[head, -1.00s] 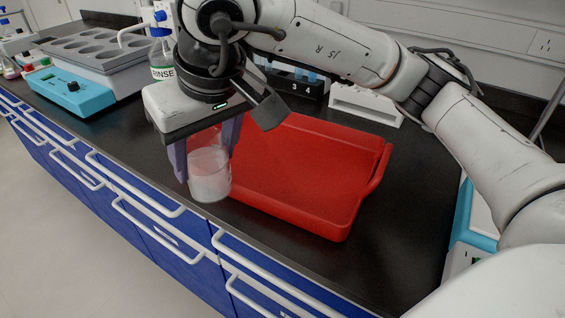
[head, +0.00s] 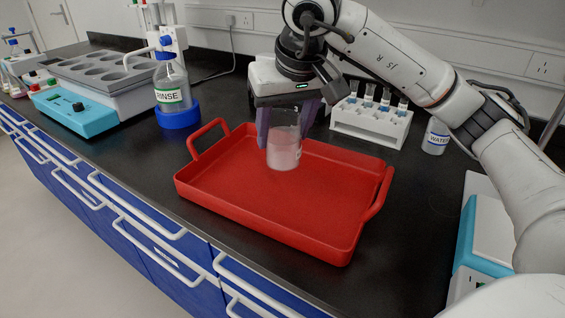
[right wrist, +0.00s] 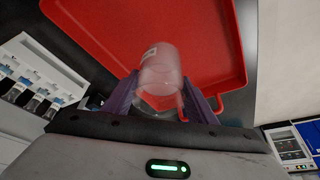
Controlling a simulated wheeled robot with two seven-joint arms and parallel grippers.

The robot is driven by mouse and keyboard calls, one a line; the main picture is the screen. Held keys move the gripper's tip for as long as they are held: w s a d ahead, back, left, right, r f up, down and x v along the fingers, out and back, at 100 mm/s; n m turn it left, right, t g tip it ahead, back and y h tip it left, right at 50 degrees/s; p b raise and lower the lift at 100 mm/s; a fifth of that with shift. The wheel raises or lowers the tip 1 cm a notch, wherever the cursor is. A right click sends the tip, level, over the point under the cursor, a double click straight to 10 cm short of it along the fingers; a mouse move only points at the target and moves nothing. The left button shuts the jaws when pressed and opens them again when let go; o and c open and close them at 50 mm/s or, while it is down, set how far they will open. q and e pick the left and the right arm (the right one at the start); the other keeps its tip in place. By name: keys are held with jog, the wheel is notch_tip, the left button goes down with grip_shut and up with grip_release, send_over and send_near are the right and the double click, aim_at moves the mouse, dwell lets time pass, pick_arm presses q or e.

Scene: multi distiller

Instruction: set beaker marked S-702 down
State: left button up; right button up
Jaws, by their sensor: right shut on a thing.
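A clear glass beaker (head: 284,150) with pale, cloudy contents is held upright between the purple fingers of my right gripper (head: 285,125). The beaker appears over the far part of the red tray (head: 270,212); I cannot tell whether its base touches the tray. In the right wrist view the beaker (right wrist: 160,75) sits between the two fingers (right wrist: 163,98), with the red tray (right wrist: 215,40) beyond it. A small label shows on its side, but its marking is not readable. My left gripper is not in view.
A RINSE bottle (head: 173,92) in a blue holder stands left of the tray. A white vial rack (head: 370,122) and a WATER container (head: 436,137) stand behind it. A teal-and-grey heating block (head: 90,108) is at left. The tray is otherwise empty.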

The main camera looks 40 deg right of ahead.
aim_at(283, 156)
jog(key=shift+f, duration=2.65)
jog(key=shift+f+b, duration=0.1)
jog(key=shift+b, duration=0.2)
jog(key=shift+f, duration=0.1)
jog(key=o, duration=1.4)
